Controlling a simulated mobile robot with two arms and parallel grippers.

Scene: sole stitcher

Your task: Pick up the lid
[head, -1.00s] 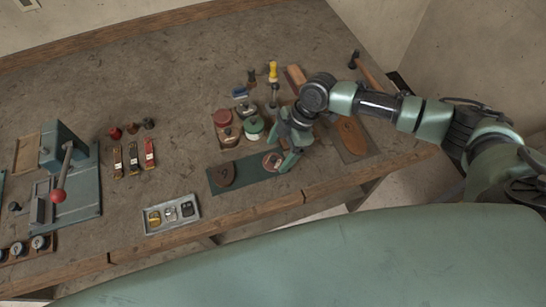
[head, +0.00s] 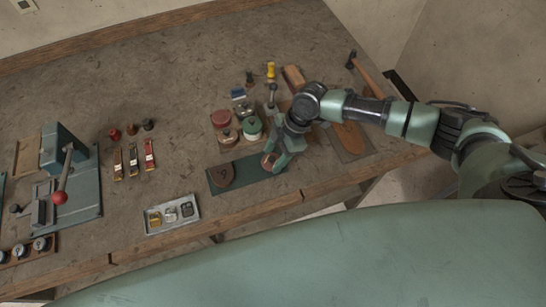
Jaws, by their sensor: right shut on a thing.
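The lid (head: 267,161), a small round reddish disc, is at the right end of the dark green mat (head: 246,170). My right gripper (head: 271,165) reaches down over it and is shut on it; the fingers and wrist hide much of the lid. I cannot tell whether the lid still touches the mat. My left gripper is not in view.
A brown sole-shaped piece (head: 222,175) lies on the mat's left part. A metal tray (head: 172,213) sits near the front edge.

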